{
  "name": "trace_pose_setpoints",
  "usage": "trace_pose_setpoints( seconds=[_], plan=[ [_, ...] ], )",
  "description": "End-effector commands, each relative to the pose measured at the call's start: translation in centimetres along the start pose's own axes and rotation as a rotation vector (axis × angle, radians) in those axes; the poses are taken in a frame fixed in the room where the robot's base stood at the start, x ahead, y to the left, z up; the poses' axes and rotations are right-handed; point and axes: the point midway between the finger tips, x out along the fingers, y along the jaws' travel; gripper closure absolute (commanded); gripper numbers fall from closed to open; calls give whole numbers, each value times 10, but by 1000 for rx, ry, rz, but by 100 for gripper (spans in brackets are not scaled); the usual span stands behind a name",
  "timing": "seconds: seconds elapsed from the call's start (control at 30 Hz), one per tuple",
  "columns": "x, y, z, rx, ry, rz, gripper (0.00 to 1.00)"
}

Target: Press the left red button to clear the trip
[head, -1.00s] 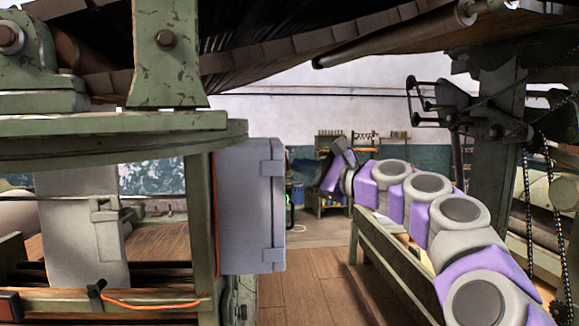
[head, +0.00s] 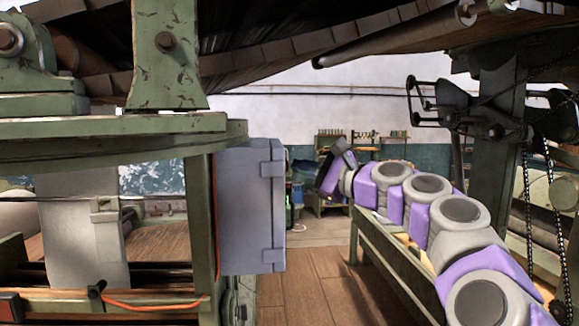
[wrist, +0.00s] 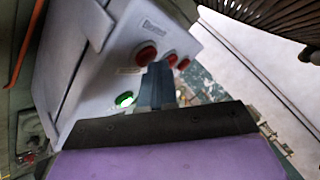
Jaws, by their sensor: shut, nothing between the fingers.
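A grey control box (head: 250,205) hangs on a green post in the head view, its button face turned away. In the wrist view the box (wrist: 85,65) is tilted and its face shows red buttons: the leftmost (wrist: 146,54), a middle one (wrist: 170,58) and a right one (wrist: 184,64). A lit green button (wrist: 124,99) is nearer the gripper's palm. My gripper (wrist: 159,66) is shut and empty; its fingertips overlap the face just below the red buttons. I cannot tell whether they touch. In the head view my gripper (head: 344,148) is right of the box.
Green machine framing (head: 165,125) stands left of the box. A long rail (head: 395,262) lies under my arm, and chains (head: 527,205) hang at the right. Wooden floor (head: 305,280) is open between them. Dark slatted material (head: 270,60) hangs overhead.

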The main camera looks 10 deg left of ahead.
Motion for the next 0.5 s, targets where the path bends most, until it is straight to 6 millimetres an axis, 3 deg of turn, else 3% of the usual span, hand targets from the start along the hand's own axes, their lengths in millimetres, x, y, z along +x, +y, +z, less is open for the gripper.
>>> trace_pose_setpoints(
  seconds=[0.5],
  plan=[
    [-10,-7,-7,0,1,-1,100]
  ],
)
